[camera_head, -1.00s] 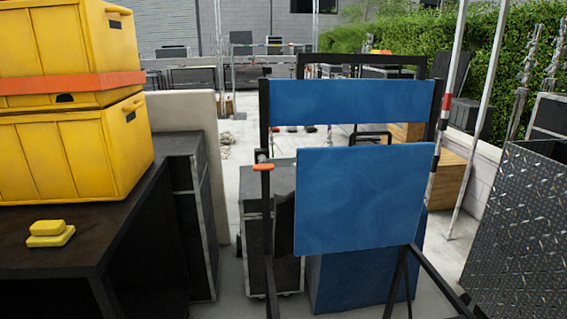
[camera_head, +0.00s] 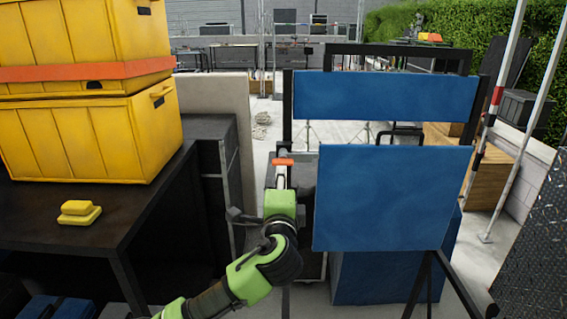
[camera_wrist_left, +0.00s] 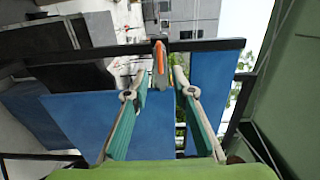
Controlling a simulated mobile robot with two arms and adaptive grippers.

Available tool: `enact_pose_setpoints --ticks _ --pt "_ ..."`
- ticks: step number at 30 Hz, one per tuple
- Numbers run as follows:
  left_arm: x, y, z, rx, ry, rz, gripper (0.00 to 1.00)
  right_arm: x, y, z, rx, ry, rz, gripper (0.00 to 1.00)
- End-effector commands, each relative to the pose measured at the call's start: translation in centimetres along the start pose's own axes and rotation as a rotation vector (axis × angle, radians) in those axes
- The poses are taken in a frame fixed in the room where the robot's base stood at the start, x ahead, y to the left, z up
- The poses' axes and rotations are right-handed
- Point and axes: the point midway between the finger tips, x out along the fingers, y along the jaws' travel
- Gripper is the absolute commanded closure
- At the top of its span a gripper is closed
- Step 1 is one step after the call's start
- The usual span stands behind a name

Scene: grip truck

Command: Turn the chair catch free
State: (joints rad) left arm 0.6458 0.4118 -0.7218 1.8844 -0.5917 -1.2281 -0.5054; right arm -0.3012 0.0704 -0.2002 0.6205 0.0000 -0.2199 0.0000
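The chair has a black frame and blue panels, a back (camera_head: 385,97) and a seat panel (camera_head: 392,198). The orange-tipped catch (camera_head: 283,161) is on its left post and also shows in the left wrist view (camera_wrist_left: 160,57). My left gripper (camera_wrist_left: 161,72) is open, with its two fingers apart and the catch just beyond or between the tips; I see no contact. My right gripper is not in view.
Yellow crates (camera_head: 85,138) and a small yellow block (camera_head: 80,212) stand on a dark table (camera_head: 100,232) at left. Dark cases (camera_head: 205,170) are beside it. A tread-plate box (camera_head: 535,250) is at right, near striped poles (camera_head: 490,125).

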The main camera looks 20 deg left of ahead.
Motion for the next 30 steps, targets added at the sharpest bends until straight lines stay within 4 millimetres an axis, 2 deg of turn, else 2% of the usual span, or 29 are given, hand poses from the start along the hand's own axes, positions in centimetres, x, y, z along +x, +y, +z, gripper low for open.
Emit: enact_pose_setpoints --ticks 1,6,12,18,26,29,30 --pt "1.2 -0.3 0.1 0.002 -0.003 0.0 0.76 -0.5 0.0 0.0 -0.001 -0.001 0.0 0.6" --pt "4.6 -0.2 0.0 0.001 -0.002 0.002 0.76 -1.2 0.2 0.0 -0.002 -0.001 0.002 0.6" --pt "7.2 -0.1 -0.1 -0.001 0.0 0.002 0.76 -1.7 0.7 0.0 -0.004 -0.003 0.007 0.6" --pt "8.2 0.1 -0.1 -0.002 0.001 0.002 0.76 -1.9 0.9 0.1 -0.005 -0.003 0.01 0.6" --pt "8.3 0.1 -0.1 -0.002 0.001 0.002 0.76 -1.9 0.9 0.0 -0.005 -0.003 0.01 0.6" --pt "8.3 0.1 -0.1 -0.002 0.001 0.002 1.0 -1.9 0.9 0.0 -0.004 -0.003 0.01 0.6" --pt "8.3 0.1 -0.1 -0.002 0.001 0.002 1.0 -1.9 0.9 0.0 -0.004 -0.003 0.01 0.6"
